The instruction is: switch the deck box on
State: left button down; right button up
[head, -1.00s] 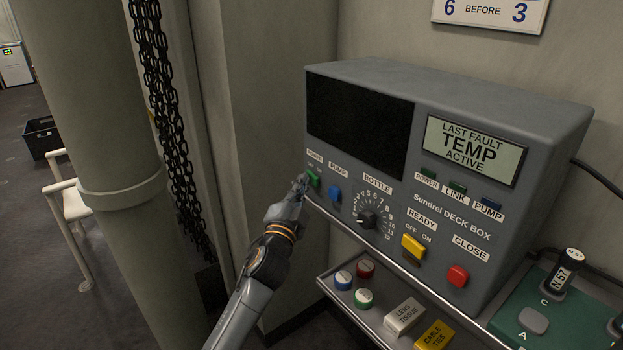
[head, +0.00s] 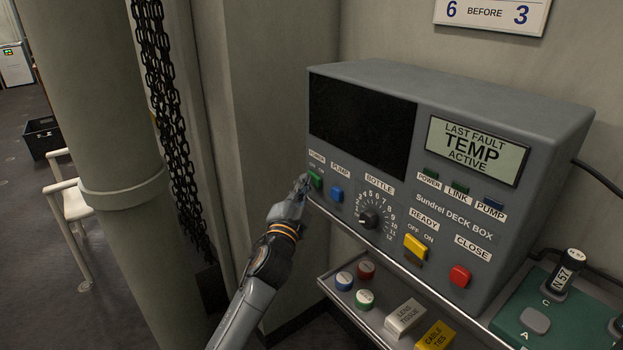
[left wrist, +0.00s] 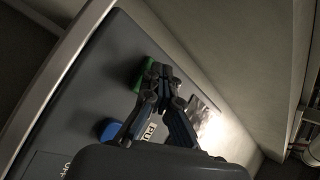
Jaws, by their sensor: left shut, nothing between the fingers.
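The grey deck box (head: 455,205) stands on a shelf against the wall. Its green POWER switch (head: 315,180) is at the left end of the front, beside the blue PUMP switch (head: 336,194). My left gripper (head: 304,184) is shut and empty, its tips at the green switch's left side. In the left wrist view the fingertips (left wrist: 157,75) are right by the green switch (left wrist: 145,72), touching or nearly so; the blue switch (left wrist: 109,130) lies lower left. The large dark screen (head: 361,122) is blank. The POWER lamp (head: 431,173) looks dark green. My right gripper is not in view.
A BOTTLE dial (head: 369,218), a yellow READY switch (head: 415,246) and a red CLOSE button (head: 459,276) sit further right on the front. A lower tray (head: 376,318) holds caps and small boxes. A pillar (head: 105,130) and hanging chains (head: 165,110) stand left.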

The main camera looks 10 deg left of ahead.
pick_arm(q)
jog(key=shift+d+r, duration=0.3)
jog(key=shift+f, duration=0.1)
jog(key=s+a+p, duration=0.1)
jog(key=a, duration=0.1)
jog(key=s+a+p, duration=0.1)
jog(key=s+a, duration=0.1)
jog(key=shift+s+f, duration=0.2)
jog(key=shift+s, duration=0.1)
dwell(0.4)
